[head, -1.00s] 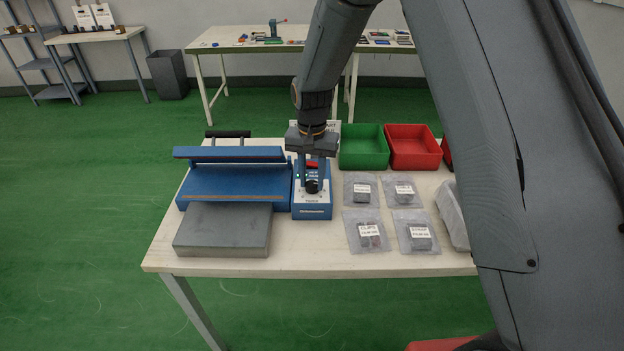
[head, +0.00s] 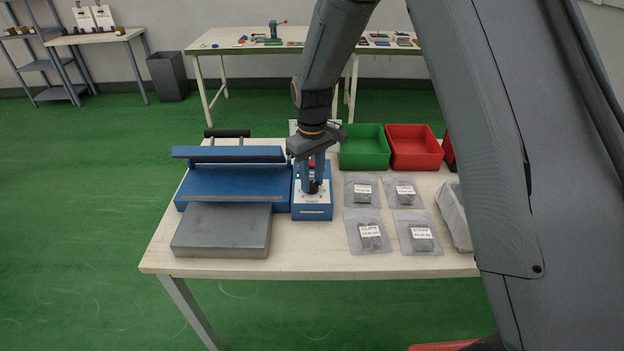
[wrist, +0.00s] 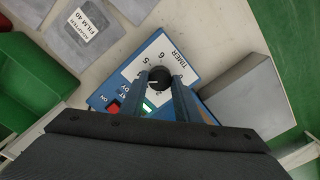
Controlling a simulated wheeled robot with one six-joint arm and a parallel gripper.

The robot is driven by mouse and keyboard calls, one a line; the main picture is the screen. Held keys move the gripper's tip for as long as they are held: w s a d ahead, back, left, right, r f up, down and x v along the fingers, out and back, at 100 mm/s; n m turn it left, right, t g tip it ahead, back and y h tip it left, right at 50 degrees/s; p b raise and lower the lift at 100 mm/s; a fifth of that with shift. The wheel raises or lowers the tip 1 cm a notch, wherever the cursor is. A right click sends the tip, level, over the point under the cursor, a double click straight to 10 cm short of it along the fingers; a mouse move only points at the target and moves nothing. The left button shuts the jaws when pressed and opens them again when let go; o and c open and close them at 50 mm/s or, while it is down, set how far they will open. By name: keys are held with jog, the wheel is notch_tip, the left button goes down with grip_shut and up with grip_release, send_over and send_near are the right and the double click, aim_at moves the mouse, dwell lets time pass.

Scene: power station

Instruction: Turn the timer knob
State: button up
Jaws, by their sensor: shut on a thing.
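The timer knob (wrist: 158,79) is a round black knob with a pale pointer line, on a white dial marked TIMER with numbers. It sits on the blue control box (head: 312,211), which stands right of the blue sealer (head: 235,187) on the table. My gripper (wrist: 160,84) is shut on the knob, with one finger on each side of it in the wrist view. In the head view my gripper (head: 313,186) comes down over the box and hides most of the knob. A red switch (wrist: 113,108) and a lit green part (wrist: 147,105) show beside the fingers.
A grey metal block (head: 221,231) lies in front of the sealer. Several labelled bags (head: 369,232) lie to the right. A green bin (head: 362,148) and a red bin (head: 414,148) stand behind them. The table's front strip is clear.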

aim_at(313, 183)
jog(key=n, duration=0.3)
jog(key=shift+n, duration=0.4)
jog(key=shift+d+n+b, duration=0.1)
jog(key=shift+n+b, duration=0.2)
jog(key=shift+n, duration=1.5)
jog(key=o, duration=1)
jog(key=shift+o, duration=0.2)
jog(key=shift+r, duration=0.1)
notch_tip(313, 183, up, 8)
jog(key=shift+f+b, duration=0.15)
jog(key=shift+b, duration=0.85)
